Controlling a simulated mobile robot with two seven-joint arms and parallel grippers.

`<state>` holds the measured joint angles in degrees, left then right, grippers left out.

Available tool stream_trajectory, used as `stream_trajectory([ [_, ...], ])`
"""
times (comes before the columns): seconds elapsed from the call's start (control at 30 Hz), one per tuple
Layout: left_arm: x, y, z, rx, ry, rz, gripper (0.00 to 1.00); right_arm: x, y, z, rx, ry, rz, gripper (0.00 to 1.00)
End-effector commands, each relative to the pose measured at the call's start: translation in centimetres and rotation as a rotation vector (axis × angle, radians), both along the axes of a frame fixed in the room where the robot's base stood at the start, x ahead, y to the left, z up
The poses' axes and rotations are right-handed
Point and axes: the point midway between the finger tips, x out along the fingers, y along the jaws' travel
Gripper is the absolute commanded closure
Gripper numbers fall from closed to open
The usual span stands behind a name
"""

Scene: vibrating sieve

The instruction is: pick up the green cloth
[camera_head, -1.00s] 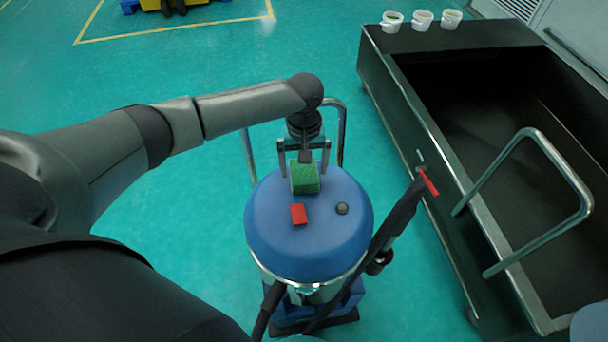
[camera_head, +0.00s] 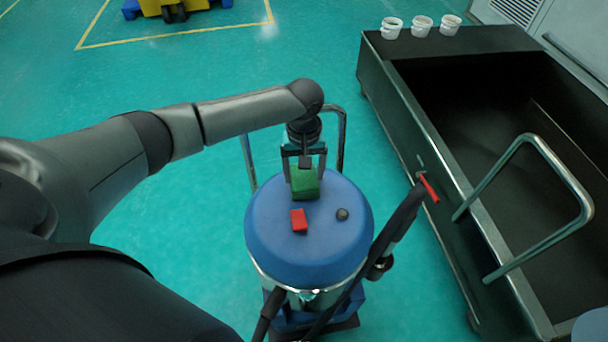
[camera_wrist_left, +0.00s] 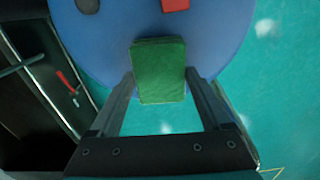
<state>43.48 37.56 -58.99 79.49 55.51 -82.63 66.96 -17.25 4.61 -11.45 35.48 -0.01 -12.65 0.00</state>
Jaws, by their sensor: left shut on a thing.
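The green cloth (camera_head: 304,184) is a small folded block at the far side of the blue round lid (camera_head: 275,236). My left gripper (camera_head: 304,176) points down over it, with one finger on each side. In the left wrist view the green cloth (camera_wrist_left: 159,72) sits between the two fingertips (camera_wrist_left: 160,80), and the gripper is shut on it. Whether the cloth is clear of the lid cannot be told. My right gripper is not in view.
A red block (camera_head: 299,220) and a dark round knob (camera_head: 342,214) are on the lid near the cloth. A metal handle (camera_head: 342,140) rises behind the lid. A large black bin (camera_head: 430,125) with white cups (camera_head: 421,26) stands at right. Open green floor lies left.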

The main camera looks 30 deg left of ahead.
Motion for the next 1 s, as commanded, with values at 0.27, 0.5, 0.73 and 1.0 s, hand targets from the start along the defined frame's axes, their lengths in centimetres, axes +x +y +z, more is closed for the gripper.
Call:
stream_trajectory([
  [0.27, 0.1, 0.0, 4.3, -0.002, -0.005, -0.001, 0.74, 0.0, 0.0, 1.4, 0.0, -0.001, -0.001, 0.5],
  [0.5, 0.2, 0.0, 11.3, -0.002, -0.006, -0.001, 0.74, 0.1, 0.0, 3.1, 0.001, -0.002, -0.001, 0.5],
  [0.73, 0.1, 0.0, 16.9, -0.001, -0.003, 0.0, 0.74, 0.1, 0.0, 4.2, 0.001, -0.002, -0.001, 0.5],
  [1.0, 0.1, 0.0, 19.8, -0.002, -0.001, 0.001, 0.74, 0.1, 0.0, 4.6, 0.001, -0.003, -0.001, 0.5],
])
